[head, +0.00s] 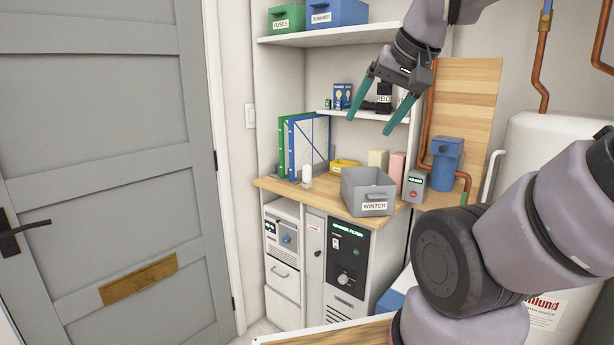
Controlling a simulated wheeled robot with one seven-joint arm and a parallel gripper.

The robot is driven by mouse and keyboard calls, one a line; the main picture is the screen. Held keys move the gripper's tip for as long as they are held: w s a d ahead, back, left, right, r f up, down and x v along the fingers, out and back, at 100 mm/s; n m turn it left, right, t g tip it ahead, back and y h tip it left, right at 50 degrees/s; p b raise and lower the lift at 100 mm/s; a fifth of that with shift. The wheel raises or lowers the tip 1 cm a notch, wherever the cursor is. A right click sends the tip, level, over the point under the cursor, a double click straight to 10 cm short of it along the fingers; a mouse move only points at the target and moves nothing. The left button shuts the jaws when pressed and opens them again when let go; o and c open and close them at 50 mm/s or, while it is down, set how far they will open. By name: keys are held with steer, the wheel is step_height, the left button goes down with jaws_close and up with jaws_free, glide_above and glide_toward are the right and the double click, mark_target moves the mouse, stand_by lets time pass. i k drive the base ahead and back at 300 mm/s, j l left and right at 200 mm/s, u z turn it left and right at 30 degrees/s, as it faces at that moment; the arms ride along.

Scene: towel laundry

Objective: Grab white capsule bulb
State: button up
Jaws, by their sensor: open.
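A small white upright capsule shape, which looks like the white capsule bulb (307,177), stands on the wooden counter (330,204). It is in front of the blue and green binders and left of the grey WINTER bin. My gripper (372,122) is open and empty, its two green fingers pointing down. It is higher than the bulb and to its right in the picture, in front of the small shelf, and clearly apart from it.
The grey WINTER bin (367,192) stands right of the bulb, with the binders (308,148) behind it. A small yellow box (344,166) is farther back. The small shelf (365,114) holds boxes. A grey door (110,150) is at left, a white tank (545,150) at right.

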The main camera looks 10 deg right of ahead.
mark_target(306, 183)
steer(key=i+j, duration=0.8)
steer(key=i, duration=0.25)
